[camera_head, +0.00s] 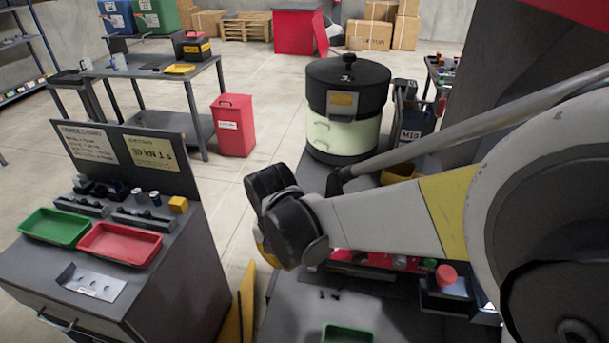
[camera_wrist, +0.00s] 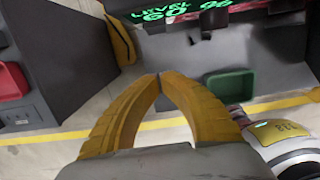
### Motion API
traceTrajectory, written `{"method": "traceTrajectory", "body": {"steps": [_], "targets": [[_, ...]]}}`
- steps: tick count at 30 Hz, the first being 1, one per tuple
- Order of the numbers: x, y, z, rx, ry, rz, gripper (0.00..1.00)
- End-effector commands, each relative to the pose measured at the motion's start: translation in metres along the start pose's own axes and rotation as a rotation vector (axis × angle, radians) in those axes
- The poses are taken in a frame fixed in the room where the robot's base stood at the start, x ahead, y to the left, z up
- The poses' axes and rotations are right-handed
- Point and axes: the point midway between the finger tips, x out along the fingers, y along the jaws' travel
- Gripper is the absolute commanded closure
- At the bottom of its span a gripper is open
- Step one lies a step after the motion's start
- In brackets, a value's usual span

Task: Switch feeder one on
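A bowl feeder with a black lid (camera_head: 347,82) and a pale green base (camera_head: 343,135) stands upright behind my arm in the head view. I cannot tell which feeder number it bears. Beside my arm is a grey box with a red round button (camera_head: 446,275) and a green button (camera_head: 430,263). In the wrist view a display (camera_wrist: 180,12) reads "LEVEL 60 %" at the top edge. My gripper (camera_wrist: 160,76) has yellow fingers whose tips meet, with nothing seen between them. It points toward the grey bench front, below the display. No feeder switch is clearly visible.
A green tray (camera_wrist: 230,86) sits right of my fingertips. A grey cabinet (camera_head: 190,265) with green (camera_head: 55,227) and red (camera_head: 120,244) trays stands at left in the head view. A red bin (camera_head: 233,125) stands on open floor. My arm hides part of the bench.

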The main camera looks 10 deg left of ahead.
Motion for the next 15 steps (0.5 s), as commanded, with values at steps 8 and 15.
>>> {"method": "traceTrajectory", "body": {"steps": [8,15], "targets": [[0.023,0.000,0.029,0.001,0.000,0.000,1.00],[0.024,0.000,0.039,0.001,0.000,0.000,1.00]]}}
